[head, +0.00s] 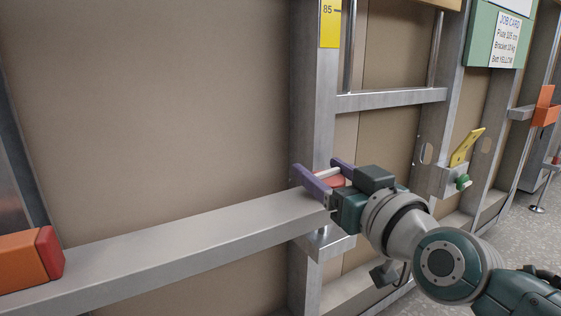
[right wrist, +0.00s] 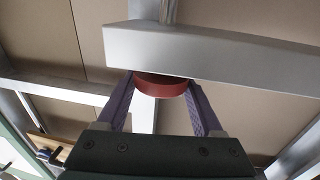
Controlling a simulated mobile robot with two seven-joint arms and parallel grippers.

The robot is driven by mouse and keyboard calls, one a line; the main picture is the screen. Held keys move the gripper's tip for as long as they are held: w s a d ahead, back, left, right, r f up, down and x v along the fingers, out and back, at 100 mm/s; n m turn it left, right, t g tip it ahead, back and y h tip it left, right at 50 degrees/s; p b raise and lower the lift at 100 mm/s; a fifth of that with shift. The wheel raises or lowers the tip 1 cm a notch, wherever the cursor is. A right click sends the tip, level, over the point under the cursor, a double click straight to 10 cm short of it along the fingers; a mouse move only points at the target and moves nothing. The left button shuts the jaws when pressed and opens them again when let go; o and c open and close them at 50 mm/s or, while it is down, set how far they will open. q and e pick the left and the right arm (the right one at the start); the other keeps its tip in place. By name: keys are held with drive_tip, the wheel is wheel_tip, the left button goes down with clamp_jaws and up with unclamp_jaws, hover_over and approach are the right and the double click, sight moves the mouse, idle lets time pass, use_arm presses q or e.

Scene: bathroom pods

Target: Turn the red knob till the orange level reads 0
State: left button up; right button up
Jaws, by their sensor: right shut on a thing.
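The red knob (right wrist: 160,85) sits between the two purple fingers of my right gripper (right wrist: 161,90) in the right wrist view, right against a pale metal beam. In the head view only a small red part of the knob (head: 337,181) shows between the fingers of the right gripper (head: 321,173); the rest is hidden. The right gripper is shut on it, at the right end of the long beam. An orange block with a red end, seemingly the orange level (head: 22,262), lies on the beam's left part, cut off by the picture edge. No reading on it shows. My left gripper is out of view.
The long grey beam (head: 170,240) runs along tan wall panels to a metal post (head: 310,90) with a yellow scale (head: 330,22) marked 85. To the right are a yellow bracket with a green knob (head: 463,182), a job card (head: 507,38) and an orange clamp (head: 545,108).

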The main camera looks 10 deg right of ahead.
sight(338, 182)
drive_tip(key=shift+f, duration=0.2)
drive_tip(key=o, duration=1.4)
drive_tip(key=shift+r, duration=0.1)
drive_tip(key=shift+c, duration=0.2)
drive_tip(key=shift+s, duration=0.15)
drive_tip(key=p+v, duration=0.4)
drive_tip(key=v, duration=0.4)
drive_tip(key=shift+s, duration=0.3)
drive_tip(key=shift+s+d, duration=0.15)
drive_tip(key=shift+s, duration=0.35)
